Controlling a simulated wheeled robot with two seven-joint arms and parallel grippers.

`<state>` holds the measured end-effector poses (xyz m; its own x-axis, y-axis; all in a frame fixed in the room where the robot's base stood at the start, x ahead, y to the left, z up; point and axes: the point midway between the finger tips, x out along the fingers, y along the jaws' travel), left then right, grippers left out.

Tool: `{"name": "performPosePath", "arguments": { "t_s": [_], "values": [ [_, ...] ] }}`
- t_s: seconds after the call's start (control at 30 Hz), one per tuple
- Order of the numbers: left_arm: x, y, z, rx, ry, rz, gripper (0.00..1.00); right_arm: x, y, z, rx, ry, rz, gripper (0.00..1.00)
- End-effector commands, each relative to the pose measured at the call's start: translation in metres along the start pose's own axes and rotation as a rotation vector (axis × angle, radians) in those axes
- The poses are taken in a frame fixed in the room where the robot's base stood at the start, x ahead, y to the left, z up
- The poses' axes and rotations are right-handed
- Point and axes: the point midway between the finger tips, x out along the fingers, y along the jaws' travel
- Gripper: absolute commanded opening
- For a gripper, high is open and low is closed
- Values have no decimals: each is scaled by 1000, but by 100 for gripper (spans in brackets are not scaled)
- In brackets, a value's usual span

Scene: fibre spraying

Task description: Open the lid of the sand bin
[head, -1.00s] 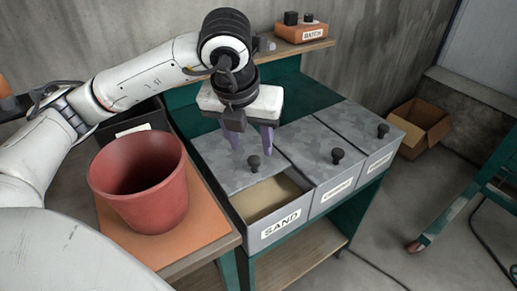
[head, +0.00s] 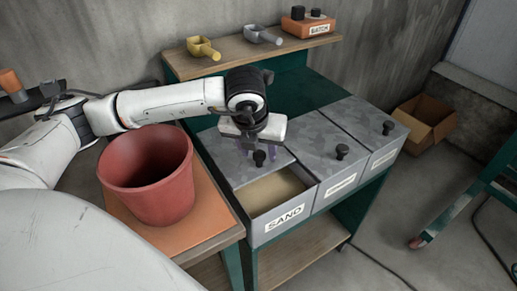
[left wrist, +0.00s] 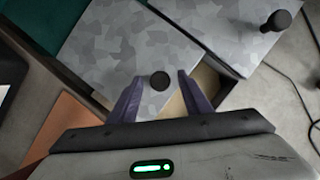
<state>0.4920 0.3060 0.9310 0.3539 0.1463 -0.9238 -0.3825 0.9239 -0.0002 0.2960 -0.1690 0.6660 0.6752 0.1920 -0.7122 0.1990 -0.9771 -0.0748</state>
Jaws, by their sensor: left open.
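The sand bin (head: 284,218) is a grey box labelled SAND at the near left of a row of bins. Its grey lid (head: 232,174) sits back from the front edge, leaving a gap with tan sand (head: 275,190) in view. A black knob (head: 259,159) stands on the lid. My left gripper (head: 259,152) is low over the lid at the knob, with its purple fingers apart. In the left wrist view, the knob (left wrist: 160,81) appears between the open fingertips (left wrist: 160,88). Whether they touch it cannot be told. My right gripper is out of view.
Two more lidded bins with knobs (head: 342,151) stand to the right. A red bucket (head: 150,195) is on an orange board at the left. A shelf behind holds a yellow scoop (head: 203,48), a grey scoop (head: 262,35) and an orange BATCH box (head: 310,26).

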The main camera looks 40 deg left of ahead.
Motion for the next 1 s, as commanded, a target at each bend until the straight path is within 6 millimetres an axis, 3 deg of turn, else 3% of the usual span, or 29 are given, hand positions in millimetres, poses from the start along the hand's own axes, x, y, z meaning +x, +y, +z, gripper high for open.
{"name": "performPosePath", "arguments": {
  "t_s": [0.13, 0.4, 0.63, 1.0],
  "values": [
    [0, 0, 0, 0, 0, 0, 43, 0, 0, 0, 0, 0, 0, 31],
    [0, 0, 0, 0, 0, 0, 0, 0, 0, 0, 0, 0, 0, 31],
    [5, 7, 6, -5, -1, 3, 0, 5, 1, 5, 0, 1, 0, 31],
    [26, 63, 57, -5, -2, 3, 0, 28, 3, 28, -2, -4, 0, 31]
  ]
}}
